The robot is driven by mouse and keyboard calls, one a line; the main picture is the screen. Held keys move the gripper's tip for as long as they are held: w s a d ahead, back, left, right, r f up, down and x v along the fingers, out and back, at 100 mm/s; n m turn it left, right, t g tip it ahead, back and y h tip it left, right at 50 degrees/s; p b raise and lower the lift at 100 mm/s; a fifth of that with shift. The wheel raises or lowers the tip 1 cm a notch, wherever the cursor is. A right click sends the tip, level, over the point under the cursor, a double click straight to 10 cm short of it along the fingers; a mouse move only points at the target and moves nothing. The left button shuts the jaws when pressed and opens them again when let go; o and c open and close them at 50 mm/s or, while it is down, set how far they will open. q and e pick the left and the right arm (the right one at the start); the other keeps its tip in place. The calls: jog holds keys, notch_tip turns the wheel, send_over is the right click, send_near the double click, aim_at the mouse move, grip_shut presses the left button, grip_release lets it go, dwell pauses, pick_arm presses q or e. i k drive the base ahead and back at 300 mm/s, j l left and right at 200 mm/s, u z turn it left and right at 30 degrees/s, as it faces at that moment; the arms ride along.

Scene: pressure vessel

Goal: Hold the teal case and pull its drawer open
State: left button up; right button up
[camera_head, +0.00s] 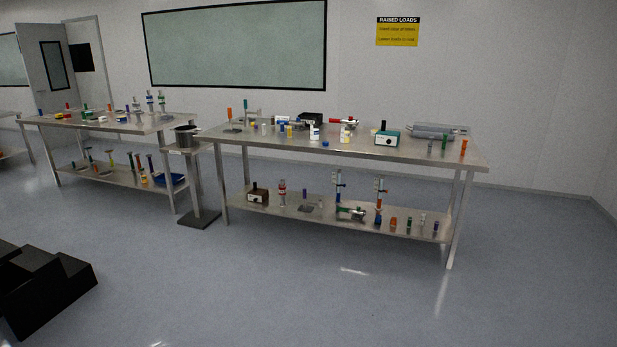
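A teal case (387,138) stands upright on the top of the right-hand steel table (270,140), right of the table's middle. Its front is a pale panel with a small dark spot. A dark upright object shows just behind or on top of it. I cannot make out whether its drawer is shut or a little open. Neither of my grippers is in view, and nothing is seen touching the case.
White and yellow bottles (345,133) stand left of the case. A grey device (435,131) and several coloured tubes stand to its right. A pot (186,136) rests on a stand left of this table. The floor (300,290) in front is clear; black blocks (45,285) show at lower left.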

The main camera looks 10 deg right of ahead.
aim_at(383, 140)
jog(key=i+l+z, duration=0.35)
jog(key=i, duration=0.6)
jog(key=i+z, duration=0.35)
jog(key=i, duration=0.65)
